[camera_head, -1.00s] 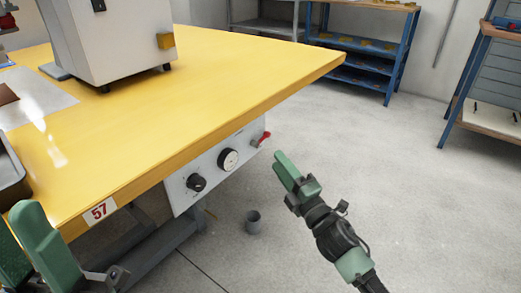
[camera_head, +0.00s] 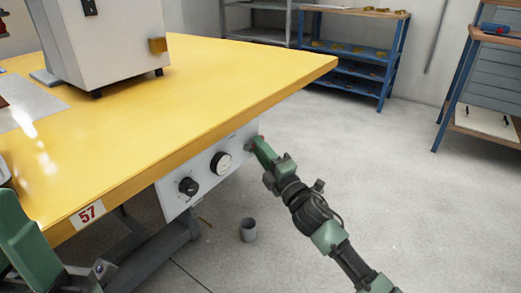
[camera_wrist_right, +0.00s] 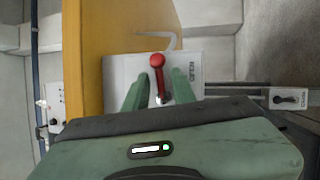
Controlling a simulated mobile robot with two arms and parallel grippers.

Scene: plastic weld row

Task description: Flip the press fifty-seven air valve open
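The air valve's red lever (camera_wrist_right: 157,62) shows in the right wrist view, its red knob and shaft standing out from the light control panel (camera_wrist_right: 113,80). My right gripper (camera_wrist_right: 159,84) is open, with one green finger on each side of the lever; contact is not clear. In the head view my right gripper (camera_head: 262,150) is at the right end of the panel (camera_head: 207,170) and mostly hides the lever. The table's label (camera_head: 87,214) reads 57. My left gripper (camera_head: 25,240) is partly in view at the lower left, its fingers cut off.
The yellow table (camera_head: 230,75) carries a white machine (camera_head: 105,50). Two black knobs (camera_head: 188,186) sit on the panel left of the valve. A grey cup (camera_head: 248,230) stands on the floor below. Blue shelving (camera_head: 350,60) stands behind; the floor at right is clear.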

